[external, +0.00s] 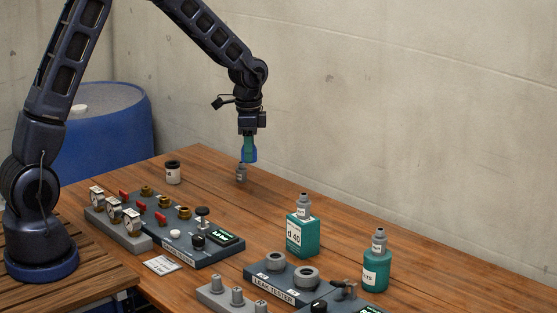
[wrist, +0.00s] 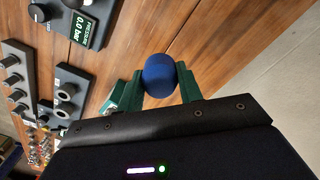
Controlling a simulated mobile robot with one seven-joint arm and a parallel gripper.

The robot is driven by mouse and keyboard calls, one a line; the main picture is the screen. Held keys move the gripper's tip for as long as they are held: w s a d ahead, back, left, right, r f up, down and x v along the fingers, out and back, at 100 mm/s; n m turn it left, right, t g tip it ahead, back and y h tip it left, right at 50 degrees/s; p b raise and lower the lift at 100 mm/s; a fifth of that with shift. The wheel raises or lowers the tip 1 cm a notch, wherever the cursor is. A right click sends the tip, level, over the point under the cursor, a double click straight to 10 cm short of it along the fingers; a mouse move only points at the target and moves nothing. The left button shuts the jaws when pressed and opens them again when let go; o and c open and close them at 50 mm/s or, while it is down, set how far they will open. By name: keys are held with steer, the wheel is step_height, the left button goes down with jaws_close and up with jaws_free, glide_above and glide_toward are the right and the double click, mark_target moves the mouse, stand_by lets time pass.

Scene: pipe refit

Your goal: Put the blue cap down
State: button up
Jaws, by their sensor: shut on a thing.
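The blue cap (wrist: 159,76) is a round, dark blue piece between the green fingers of my gripper (wrist: 160,88) in the wrist view. My gripper is shut on it. In the external view my gripper (external: 249,152) points down and holds the blue cap (external: 249,158) above the wooden table, near its back edge. Whether the cap touches the fitting is hard to tell, but there seems to be a gap to the table.
A white jar with a black lid (external: 173,172) stands left of the gripper. A valve panel (external: 185,235), a leak tester (external: 285,285) and two teal bottles (external: 300,234) (external: 376,268) stand nearer the front. Bare table (external: 265,205) lies between. A blue barrel (external: 105,130) is behind.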

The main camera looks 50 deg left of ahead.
mark_target(250, 221)
step_height(250, 221, down, 18)
steer(key=shift+r, duration=0.2)
stand_by(0.4)
steer(key=shift+f, duration=0.1)
steer(key=o, duration=0.9)
steer(key=shift+o, duration=0.2)
